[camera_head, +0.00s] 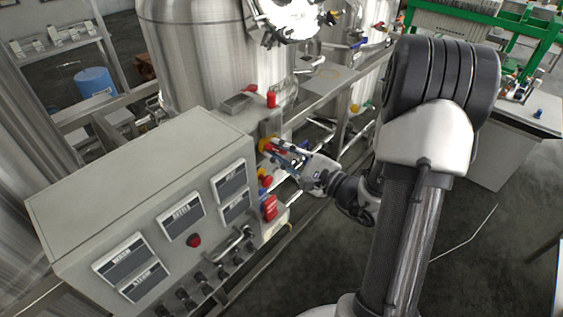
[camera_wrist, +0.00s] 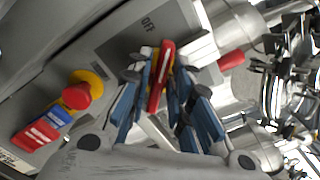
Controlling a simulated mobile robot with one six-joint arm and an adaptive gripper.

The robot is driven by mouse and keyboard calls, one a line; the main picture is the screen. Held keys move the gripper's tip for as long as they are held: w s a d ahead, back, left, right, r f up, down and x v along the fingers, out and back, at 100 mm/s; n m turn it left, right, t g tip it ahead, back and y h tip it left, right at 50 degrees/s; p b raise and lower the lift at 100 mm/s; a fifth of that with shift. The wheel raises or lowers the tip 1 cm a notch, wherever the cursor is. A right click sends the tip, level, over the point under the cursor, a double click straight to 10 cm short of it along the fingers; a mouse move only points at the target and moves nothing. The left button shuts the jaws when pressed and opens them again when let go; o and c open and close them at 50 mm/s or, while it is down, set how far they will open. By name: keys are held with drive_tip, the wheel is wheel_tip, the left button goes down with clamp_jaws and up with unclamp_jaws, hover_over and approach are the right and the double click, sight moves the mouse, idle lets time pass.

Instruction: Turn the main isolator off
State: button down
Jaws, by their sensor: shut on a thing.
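The main isolator has a red handle (camera_wrist: 161,75) with a yellow part beneath it, on the side of the grey control box (camera_head: 130,185). An OFF label (camera_wrist: 148,24) shows on the panel above the handle in the wrist view. My gripper (camera_wrist: 155,76) is shut on the red handle, with its blue-padded fingers on either side. In the head view my gripper (camera_head: 281,153) reaches the box's right side from the right, and its fingers partly hide the isolator (camera_head: 266,144).
A red-capped part (camera_head: 271,100) stands just behind. Steel pipes and tanks (camera_head: 200,50) stand close by. Open floor lies at the front right.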

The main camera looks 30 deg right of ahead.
drive_tip(key=shift+s+a+f+n+b, duration=0.1)
drive_tip(key=shift+f+n+b, duration=0.05)
drive_tip(key=shift+n+b, duration=1.4)
drive_tip(key=shift+w+f+n+b, duration=0.1)
drive_tip(key=shift+f+n+b, duration=0.1)
drive_tip(key=shift+n+b, duration=1.3)
drive_tip(key=shift+s+a+f+n+b, duration=0.15)
drive_tip(key=shift+n+b, duration=1)
drive_tip(key=shift+b, duration=0.75)
drive_tip(key=shift+d, duration=0.1)
drive_tip(key=c, duration=1.7)
unclamp_jaws()
drive_tip(key=shift+o, duration=0.2)
drive_tip(key=v, duration=1.2)
drive_tip(key=shift+r, duration=0.1)
